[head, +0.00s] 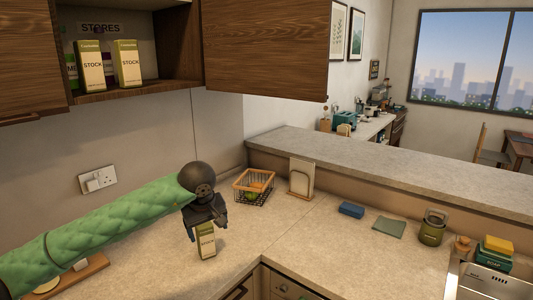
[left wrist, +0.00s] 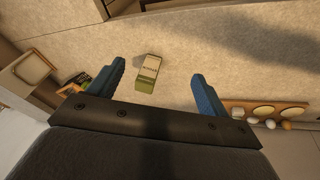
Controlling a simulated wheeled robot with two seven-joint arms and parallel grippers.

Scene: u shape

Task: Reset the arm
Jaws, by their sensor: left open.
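My left arm comes in from the left in a green padded sleeve. My left gripper (head: 206,222) points down over the counter corner. In the left wrist view its two blue fingers (left wrist: 163,82) are spread apart with nothing between them at their tips. A cream and green stock box (head: 206,241) stands upright on the counter just below the gripper in the head view. In the left wrist view the box (left wrist: 149,73) sits beyond the fingers, apart from them. My right gripper is not in view.
Two more stock boxes (head: 127,64) stand in the open wall cupboard (head: 140,92). A wire basket (head: 254,188) and a framed board (head: 301,179) stand behind the gripper to the right. A blue sponge (head: 351,210), green cloth (head: 389,228) and canister (head: 432,228) line the right counter. Counter between is clear.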

